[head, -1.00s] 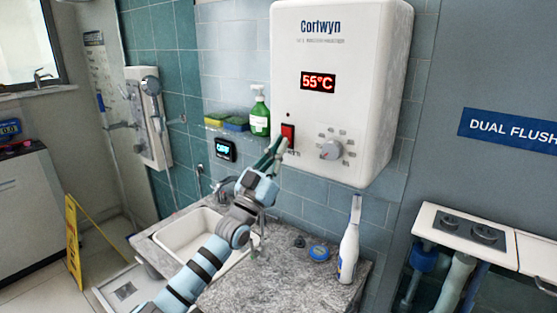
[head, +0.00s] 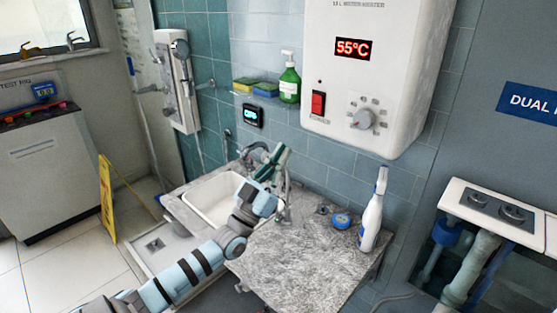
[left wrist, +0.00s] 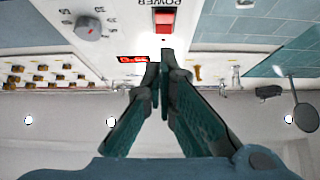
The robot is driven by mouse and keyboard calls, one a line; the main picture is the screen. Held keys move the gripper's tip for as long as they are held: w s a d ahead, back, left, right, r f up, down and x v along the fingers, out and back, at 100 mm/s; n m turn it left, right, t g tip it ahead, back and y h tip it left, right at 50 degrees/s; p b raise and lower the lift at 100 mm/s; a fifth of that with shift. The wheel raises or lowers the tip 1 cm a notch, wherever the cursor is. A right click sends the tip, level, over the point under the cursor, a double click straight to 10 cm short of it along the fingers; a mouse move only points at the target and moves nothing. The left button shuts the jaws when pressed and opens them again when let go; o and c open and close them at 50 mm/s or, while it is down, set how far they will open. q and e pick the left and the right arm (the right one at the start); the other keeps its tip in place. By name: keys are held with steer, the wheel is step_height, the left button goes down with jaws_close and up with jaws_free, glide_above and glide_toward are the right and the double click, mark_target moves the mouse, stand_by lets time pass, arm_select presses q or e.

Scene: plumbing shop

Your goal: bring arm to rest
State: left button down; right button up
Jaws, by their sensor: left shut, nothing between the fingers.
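My left gripper (head: 275,156) is in front of the tiled wall in the head view, above the sink and counter edge, below and left of the water heater (head: 370,60). Its fingers are shut with nothing between them and point up and away. The left wrist view also shows its closed fingers (left wrist: 160,68), with the heater's red power switch (left wrist: 165,20) and grey dial (left wrist: 88,27) ahead of it, apart from the fingertips. In the head view the heater's display reads 55°C, above the red switch (head: 318,103) and dial (head: 362,119). My right gripper is not in view.
A sink (head: 212,203) is set in the grey stone counter (head: 300,250). A white spray bottle (head: 371,215) and blue tape roll (head: 341,221) stand on it. A green soap bottle (head: 290,82) and sponges (head: 255,88) are on the wall shelf. A yellow floor sign (head: 113,199) stands at left.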

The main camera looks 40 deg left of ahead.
arm_select(q)
steer(key=shift+s+f, duration=0.3)
steer(key=shift+s, duration=0.2)
steer(key=shift+w, duration=0.1)
